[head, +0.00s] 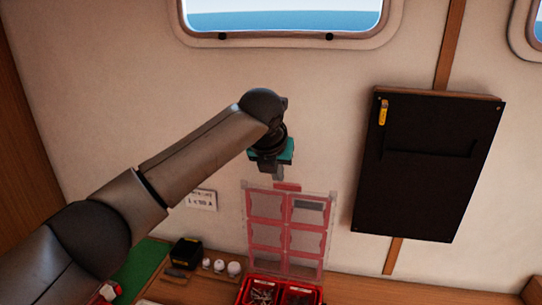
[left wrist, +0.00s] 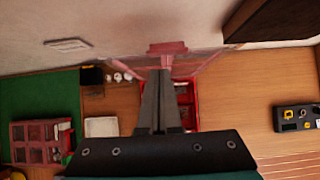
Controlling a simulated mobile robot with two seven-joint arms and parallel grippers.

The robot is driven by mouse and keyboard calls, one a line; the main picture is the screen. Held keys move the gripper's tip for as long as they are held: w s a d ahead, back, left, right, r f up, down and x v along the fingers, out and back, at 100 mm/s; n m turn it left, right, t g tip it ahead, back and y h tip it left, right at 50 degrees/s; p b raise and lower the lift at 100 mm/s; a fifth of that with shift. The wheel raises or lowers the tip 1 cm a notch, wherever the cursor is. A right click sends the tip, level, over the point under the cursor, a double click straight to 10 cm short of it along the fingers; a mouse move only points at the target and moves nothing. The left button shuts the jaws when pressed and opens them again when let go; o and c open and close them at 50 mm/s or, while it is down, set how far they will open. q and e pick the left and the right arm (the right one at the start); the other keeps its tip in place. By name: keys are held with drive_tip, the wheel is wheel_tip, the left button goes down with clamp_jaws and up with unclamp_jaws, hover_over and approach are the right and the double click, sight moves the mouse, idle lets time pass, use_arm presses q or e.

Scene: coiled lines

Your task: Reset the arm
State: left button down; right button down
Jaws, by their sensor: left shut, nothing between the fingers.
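My left arm reaches in from the lower left of the head view, and its gripper (head: 278,174) hangs in front of the wall, above the counter. In the left wrist view the two dark fingers of the left gripper (left wrist: 160,75) lie together, with nothing between them. It is raised clear of the things below. My right gripper shows in neither view.
A red box (head: 243,290) with its clear lid (head: 285,235) raised stands on the counter, below my gripper. A dark board (head: 425,150) hangs on the wall at right. A black case (head: 186,253) and small white items (head: 220,266) sit left. Air around the gripper is free.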

use_arm(q)
drive_tip(key=b+v, duration=0.2)
drive_tip(key=v, duration=0.7)
drive_tip(key=s+a+f+n+g+h, duration=0.1)
drive_tip(key=s+f+n, duration=0.5)
drive_tip(key=f+n, duration=0.45)
drive_tip(key=s+a+f+n+g+h, duration=0.15)
drive_tip(key=s+f+n, duration=0.45)
drive_tip(key=f, duration=0.7)
drive_tip(key=s+a+f+n+y, duration=0.2)
drive_tip(key=s+a+f+n, duration=0.4)
drive_tip(key=s+a+n, duration=0.4)
drive_tip(key=s+a+f+n+y, duration=0.3)
drive_tip(key=s+a+f+n, duration=0.3)
drive_tip(key=s+a+n, duration=0.4)
wheel_tip(320, 180, down, 33)
drive_tip(key=s+d+g+b, duration=0.2)
drive_tip(key=s+b, duration=0.1)
drive_tip(key=b, duration=0.8)
drive_tip(key=s+a+f+b, duration=0.1)
drive_tip(key=s+f+b, duration=0.3)
drive_tip(key=s+f, duration=0.3)
drive_tip(key=s+a+f+g+b, duration=0.1)
drive_tip(key=s+f+b, duration=0.4)
drive_tip(key=f, duration=1.2)
drive_tip(key=s+a, duration=0.1)
drive_tip(key=s, duration=0.2)
drive_tip(key=shift+n+b, duration=0.3)
drive_tip(key=shift+n, duration=0.05)
